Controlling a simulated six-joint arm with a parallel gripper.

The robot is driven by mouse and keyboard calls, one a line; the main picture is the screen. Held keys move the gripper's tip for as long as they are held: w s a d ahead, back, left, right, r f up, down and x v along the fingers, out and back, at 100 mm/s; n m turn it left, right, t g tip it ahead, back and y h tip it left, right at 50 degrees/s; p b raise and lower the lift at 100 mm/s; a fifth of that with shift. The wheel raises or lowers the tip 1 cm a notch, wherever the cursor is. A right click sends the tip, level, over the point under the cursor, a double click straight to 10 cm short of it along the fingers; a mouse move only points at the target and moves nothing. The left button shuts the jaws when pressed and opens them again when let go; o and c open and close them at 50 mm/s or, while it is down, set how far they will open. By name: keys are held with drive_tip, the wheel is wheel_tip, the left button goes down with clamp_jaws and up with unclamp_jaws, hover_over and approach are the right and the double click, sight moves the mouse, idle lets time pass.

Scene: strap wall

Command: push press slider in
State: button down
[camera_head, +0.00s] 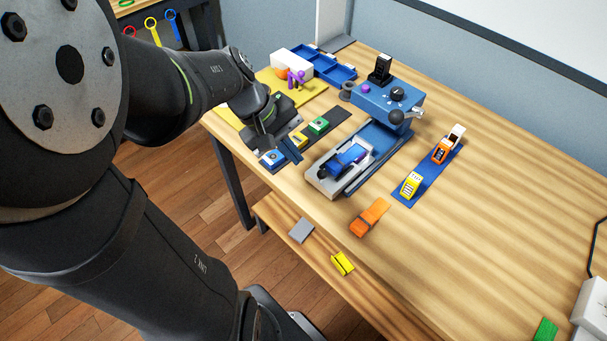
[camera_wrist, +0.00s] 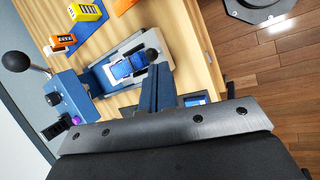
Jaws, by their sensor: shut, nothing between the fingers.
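The blue press (camera_head: 385,104) stands on the wooden table, with a black-knobbed lever on its head. Its light grey slider (camera_head: 326,187) sticks out of the press toward the table's front edge and carries a blue piece (camera_head: 350,156). In the wrist view the slider (camera_wrist: 109,54) lies just beyond my fingers, with the blue piece (camera_wrist: 121,69) and a round black knob (camera_wrist: 152,54) on it. My gripper (camera_head: 292,157) is shut and empty, to the left of the slider. In the wrist view its blue fingers (camera_wrist: 157,72) appear near the knob; I cannot tell whether they touch.
A dark strip with blue, yellow and green blocks (camera_head: 319,125) lies under and behind my gripper. A blue strip (camera_head: 427,182) holds yellow and orange blocks to the right. An orange block (camera_head: 369,217) lies near the front edge. The table's right side is mostly clear.

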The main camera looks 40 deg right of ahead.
drive_tip(key=a+f+n+t+h, duration=0.25)
drive_tip(key=a+n+h, duration=0.5)
drive_tip(key=n, duration=1.15)
approach(320, 180)
drive_tip(key=d+f, duration=0.1)
drive_tip(key=d+f+y, duration=0.1)
drive_tip(key=f, duration=0.1)
drive_tip(key=shift+s, duration=0.2)
drive_tip(key=shift+s+d+r, duration=0.1)
drive_tip(key=shift+d, duration=0.45)
drive_tip(key=shift+s+d+r, duration=0.1)
drive_tip(key=shift+d, duration=0.5)
drive_tip(key=d, duration=1.1)
drive_tip(key=shift+d, duration=0.35)
drive_tip(key=shift+r, duration=0.1)
